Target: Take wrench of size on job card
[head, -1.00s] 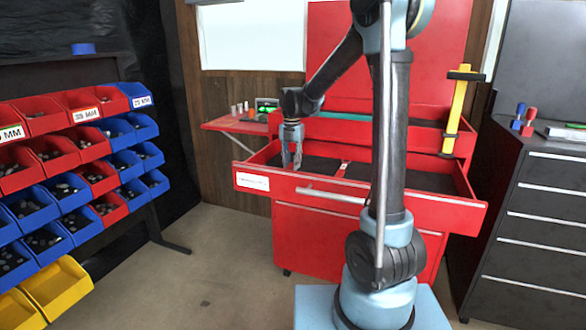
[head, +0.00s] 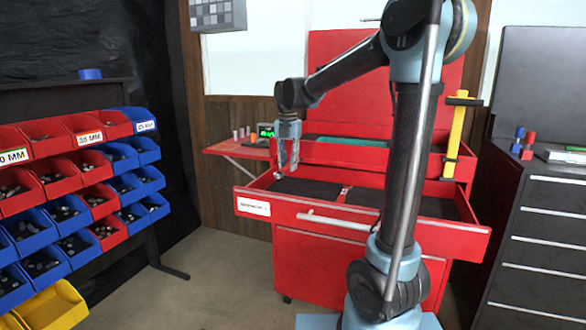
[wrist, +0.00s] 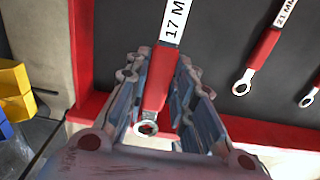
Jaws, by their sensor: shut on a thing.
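My gripper (head: 287,166) is over the left part of the open red drawer (head: 370,228). In the wrist view, my gripper (wrist: 165,75) is shut on a wrench with a red handle (wrist: 157,80) and a white label reading "17 M", its end cut off by the frame. The wrench's ring end (wrist: 146,129) points toward my palm between the fingers. A 21 mm wrench (wrist: 264,47) lies to the right on the dark drawer floor, with part of another wrench (wrist: 309,97) beyond it. I cannot make out a job card with a readable size.
Blue, red and yellow bins (head: 85,190) stand at the left. A red side shelf (head: 238,149) holds a small green-lit display (head: 266,130). A yellow upright tool (head: 457,135) stands at the cart's right. A dark cabinet (head: 540,230) is at the right. Floor at front left is clear.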

